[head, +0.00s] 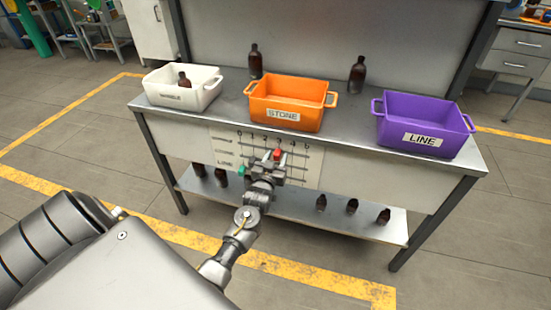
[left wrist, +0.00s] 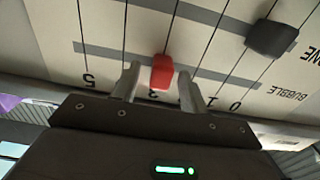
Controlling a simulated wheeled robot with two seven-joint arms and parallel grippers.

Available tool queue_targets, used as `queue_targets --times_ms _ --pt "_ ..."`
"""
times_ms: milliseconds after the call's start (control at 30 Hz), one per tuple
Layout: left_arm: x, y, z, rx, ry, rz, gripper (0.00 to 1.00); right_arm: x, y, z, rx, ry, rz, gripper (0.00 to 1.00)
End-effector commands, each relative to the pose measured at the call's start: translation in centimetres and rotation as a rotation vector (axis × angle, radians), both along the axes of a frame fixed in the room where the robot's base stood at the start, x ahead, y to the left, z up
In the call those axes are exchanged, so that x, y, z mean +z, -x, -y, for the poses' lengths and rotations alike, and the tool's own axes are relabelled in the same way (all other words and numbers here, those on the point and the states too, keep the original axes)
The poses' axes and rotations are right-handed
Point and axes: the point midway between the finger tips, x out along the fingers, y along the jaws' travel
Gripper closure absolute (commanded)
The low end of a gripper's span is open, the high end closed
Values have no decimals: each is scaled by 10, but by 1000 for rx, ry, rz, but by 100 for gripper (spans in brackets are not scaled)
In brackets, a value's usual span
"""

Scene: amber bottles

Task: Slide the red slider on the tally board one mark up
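The tally board (head: 228,150) is on the front of the workbench, with marks numbered 0 to 5. The red slider (head: 277,154) is on its top rail, and in the left wrist view (left wrist: 163,72) it sits about at the 3 mark. My left gripper (head: 266,165) is in front of the board and hides part of it. In the left wrist view its two fingers (left wrist: 158,86) stand apart on either side of the red slider, with a gap on each side. A dark slider (left wrist: 271,38) is on the neighbouring rail near the low numbers. My right gripper is not in view.
A green slider (head: 241,171) shows left of my gripper. On the bench stand a white crate (head: 206,97) with a bottle, an orange crate (head: 290,117), a purple crate (head: 455,140) and two amber bottles (head: 255,62) (head: 357,75). More bottles stand on the lower shelf (head: 300,207).

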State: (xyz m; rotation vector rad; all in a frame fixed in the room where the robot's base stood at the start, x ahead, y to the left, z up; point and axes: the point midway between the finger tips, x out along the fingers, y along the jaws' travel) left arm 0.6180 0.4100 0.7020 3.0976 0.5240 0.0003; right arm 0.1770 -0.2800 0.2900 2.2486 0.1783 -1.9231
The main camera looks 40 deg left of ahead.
Motion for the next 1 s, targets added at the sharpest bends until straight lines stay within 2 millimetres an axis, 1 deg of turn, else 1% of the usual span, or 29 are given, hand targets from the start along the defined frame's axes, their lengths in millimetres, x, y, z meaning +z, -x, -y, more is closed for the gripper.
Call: queue_targets --times_ms 233,367,467,700,800,900,1000 --pt "0 1 0 0 0 -1 56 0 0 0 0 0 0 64" --pt "0 9 3 0 0 -1 56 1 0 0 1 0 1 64" --pt "-1 25 9 0 1 -2 56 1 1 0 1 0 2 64" --pt "-1 71 25 1 2 -2 56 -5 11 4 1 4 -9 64" --pt "-1 85 30 1 1 -1 56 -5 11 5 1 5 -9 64" --pt "0 95 33 0 0 0 56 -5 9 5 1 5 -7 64" --pt "0 101 35 0 1 -1 56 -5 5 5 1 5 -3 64"
